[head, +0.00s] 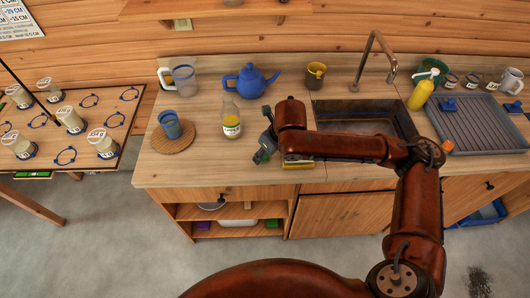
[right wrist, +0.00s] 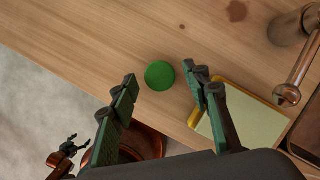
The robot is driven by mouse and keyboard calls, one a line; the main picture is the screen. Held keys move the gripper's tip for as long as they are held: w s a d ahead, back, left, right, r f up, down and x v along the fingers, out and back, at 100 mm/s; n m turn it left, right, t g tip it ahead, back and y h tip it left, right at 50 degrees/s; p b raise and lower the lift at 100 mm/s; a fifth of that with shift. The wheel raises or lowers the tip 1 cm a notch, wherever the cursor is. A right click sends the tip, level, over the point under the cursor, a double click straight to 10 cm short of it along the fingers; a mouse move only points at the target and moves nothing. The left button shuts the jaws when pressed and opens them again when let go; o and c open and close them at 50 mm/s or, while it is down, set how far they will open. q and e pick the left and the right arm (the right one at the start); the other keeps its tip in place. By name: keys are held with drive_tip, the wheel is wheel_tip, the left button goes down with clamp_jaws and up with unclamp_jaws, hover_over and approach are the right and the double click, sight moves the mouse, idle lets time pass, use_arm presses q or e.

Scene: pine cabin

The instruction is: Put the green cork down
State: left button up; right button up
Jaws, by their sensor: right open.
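The green cork (right wrist: 159,75) shows as a round green disc on the wooden counter in the right wrist view, near the counter's front edge. My right gripper (right wrist: 163,88) is open, with one finger on each side of the cork's position and the cork just beyond the fingertips. No contact between fingers and cork shows. In the head view my right gripper (head: 264,148) is low over the front of the counter (head: 205,175), and I cannot make out the cork there. A small dark claw, likely my left gripper (right wrist: 70,146), shows at the lower left of the wrist view; its jaw state is unclear.
A yellow-edged pale block (right wrist: 250,122) lies close right of the cork. A juice bottle (head: 231,118), a blue cup (head: 171,125) on a round mat (head: 188,144) and a blue teapot (head: 252,80) stand left and behind. The sink (head: 362,108) is to the right.

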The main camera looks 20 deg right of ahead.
use_arm(q)
drive_tip(key=r+p, duration=0.1)
drive_tip(key=w+r+p, duration=0.1)
drive_tip(key=r+p, duration=0.1)
drive_tip(key=shift+w+r+p, duration=0.25)
drive_tip(key=shift+r+p, duration=0.05)
use_arm(e)
drive_tip(key=v, duration=1.2)
